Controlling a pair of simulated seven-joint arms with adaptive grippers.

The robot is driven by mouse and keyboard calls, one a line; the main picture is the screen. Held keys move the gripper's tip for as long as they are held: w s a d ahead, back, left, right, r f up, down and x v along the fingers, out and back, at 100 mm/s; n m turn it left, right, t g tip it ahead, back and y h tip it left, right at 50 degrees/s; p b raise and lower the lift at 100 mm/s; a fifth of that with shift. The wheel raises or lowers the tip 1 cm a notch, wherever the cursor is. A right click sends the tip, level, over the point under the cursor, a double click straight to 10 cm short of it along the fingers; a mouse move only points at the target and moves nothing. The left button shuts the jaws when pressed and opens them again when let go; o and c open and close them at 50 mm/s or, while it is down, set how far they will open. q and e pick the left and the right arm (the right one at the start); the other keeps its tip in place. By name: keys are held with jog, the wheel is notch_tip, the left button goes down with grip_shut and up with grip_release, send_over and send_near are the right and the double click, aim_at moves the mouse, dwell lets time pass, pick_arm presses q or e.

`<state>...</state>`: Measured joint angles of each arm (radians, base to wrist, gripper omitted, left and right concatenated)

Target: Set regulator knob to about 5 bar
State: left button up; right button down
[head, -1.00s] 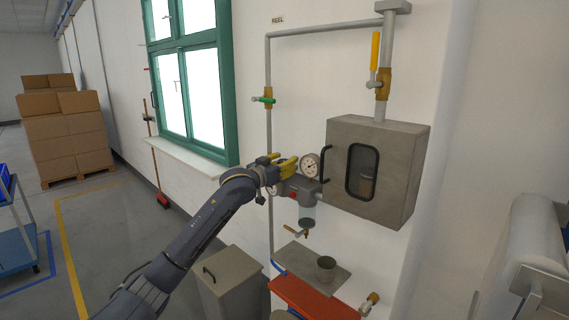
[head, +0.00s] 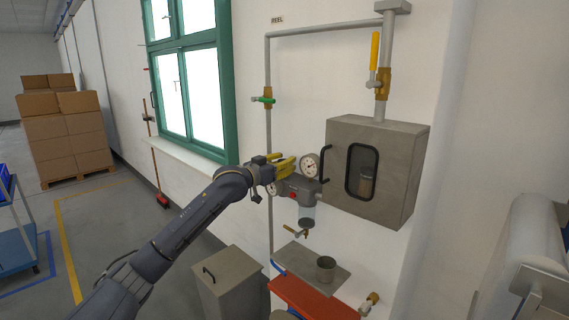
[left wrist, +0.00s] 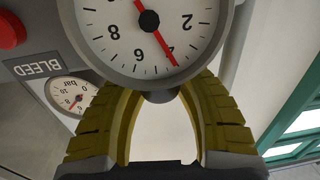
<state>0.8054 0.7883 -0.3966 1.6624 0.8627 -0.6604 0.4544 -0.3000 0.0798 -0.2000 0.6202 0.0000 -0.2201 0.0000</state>
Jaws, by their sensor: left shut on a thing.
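My left gripper (head: 286,166) is at the left side of the regulator unit (head: 302,187) on the wall, beside the round pressure gauge (head: 311,166). In the left wrist view the yellow fingers (left wrist: 160,98) curve in under the large gauge (left wrist: 150,40). They are shut on what I take to be the regulator knob, a grey part (left wrist: 160,96) mostly hidden by the gauge and fingertips. The gauge appears upside down there; its red needle points near the 4. A smaller gauge (left wrist: 73,97) beside the BLEED label shows partly. My right gripper is not in view.
A grey cabinet (head: 345,140) with a black handle is close on the right. A red button (left wrist: 10,30) sits near the BLEED label. Below are a clear bowl (head: 306,215), a small tap (head: 296,231) and a shelf (head: 298,258) with a cup (head: 326,268).

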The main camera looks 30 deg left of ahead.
pick_arm(q)
jog(key=shift+f+m+g+h, duration=0.1)
jog(key=shift+m+g+h, duration=0.8)
jog(key=shift+m+h, duration=0.7)
jog(key=shift+f+m+g+h, duration=0.1)
jog(key=shift+m+g+h, duration=0.85)
jog(key=shift+h, duration=1.15)
jog(key=o, duration=1.3)
jog(key=shift+s+r, duration=0.1)
jog(key=shift+r, duration=0.05)
jog(key=shift+c, duration=0.2)
jog(key=v, duration=1.2)
